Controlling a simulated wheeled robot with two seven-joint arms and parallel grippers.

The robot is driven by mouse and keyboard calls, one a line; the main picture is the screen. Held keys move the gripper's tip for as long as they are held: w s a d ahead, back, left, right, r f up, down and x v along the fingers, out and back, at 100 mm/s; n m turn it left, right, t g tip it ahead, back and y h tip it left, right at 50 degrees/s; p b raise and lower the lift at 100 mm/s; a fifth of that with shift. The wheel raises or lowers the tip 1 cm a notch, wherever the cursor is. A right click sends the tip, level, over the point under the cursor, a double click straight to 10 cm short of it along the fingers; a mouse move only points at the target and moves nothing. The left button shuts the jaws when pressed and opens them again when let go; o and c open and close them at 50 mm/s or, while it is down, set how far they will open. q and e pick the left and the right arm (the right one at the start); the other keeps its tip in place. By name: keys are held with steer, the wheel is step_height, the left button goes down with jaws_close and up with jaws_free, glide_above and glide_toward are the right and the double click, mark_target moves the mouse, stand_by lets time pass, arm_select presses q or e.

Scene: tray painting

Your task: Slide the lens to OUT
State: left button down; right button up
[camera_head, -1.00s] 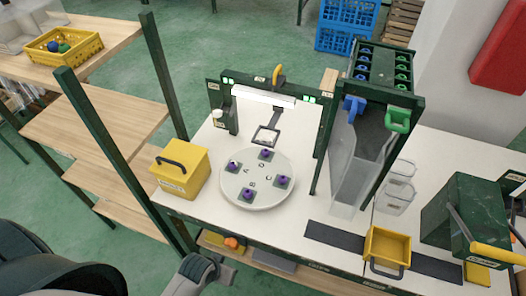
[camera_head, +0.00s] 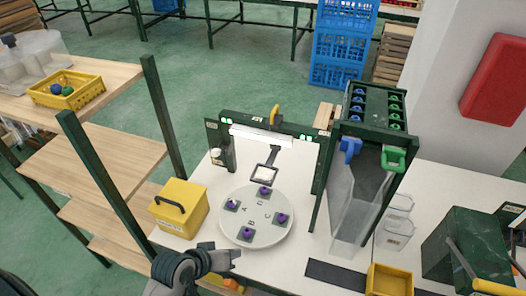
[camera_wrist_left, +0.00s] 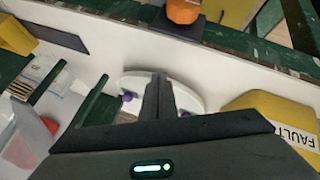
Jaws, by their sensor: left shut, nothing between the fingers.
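The lens (camera_head: 264,175) is a square dark-framed pane on a dark arm, just behind the round white turntable (camera_head: 240,241) in the head view. Any IN or OUT marking is too small to read. My left gripper (camera_head: 236,254) is shut and empty, at the front edge of the turntable and well short of the lens. Its closed fingers show in the left wrist view (camera_wrist_left: 158,92), partly covering the turntable. My right gripper is not in view.
Purple-centred pieces sit on the turntable. A yellow box (camera_head: 187,222) stands left of it. A clear chute (camera_head: 350,200) under a green rack (camera_head: 372,115) stands right. A yellow bin (camera_head: 389,281) and a green box (camera_head: 470,245) are further right. A green shelf post (camera_head: 100,175) rises at left.

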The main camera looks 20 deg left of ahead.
arm_select(q)
steer(key=w+a+r+n+t, duration=0.2)
steer(key=w+r+n+t, duration=0.1)
steer(key=w+r, duration=0.4)
steer(key=w+a+r+n+t+h, duration=0.1)
steer(key=w+a+r+n+t, duration=0.2)
steer(key=w+r+n, duration=0.3)
steer(key=w+a+r+n+t, duration=0.2)
steer(key=w+r+n+t, duration=0.2)
steer(key=w+r, duration=0.5)
steer(key=shift+w+a+r+n+h, duration=0.3)
steer(key=shift+w+r+n+h, duration=0.1)
steer(key=shift+r, duration=0.5)
steer(key=shift+w, duration=0.1)
steer(key=p+x, duration=0.1)
steer(key=x, duration=0.4)
steer(key=p+x, duration=0.2)
steer(key=x, duration=0.3)
steer(key=shift+d+r, duration=0.1)
steer(key=shift+r, duration=0.15)
steer(key=shift+d+r+p, duration=0.2)
steer(key=shift+d+p, duration=0.85)
steer(key=shift+d, duration=0.1)
steer(key=shift+s+d+r+p, duration=0.1)
steer(key=shift+s+d+p, duration=0.15)
steer(key=shift+d, duration=0.55)
steer(key=shift+w, duration=0.1)
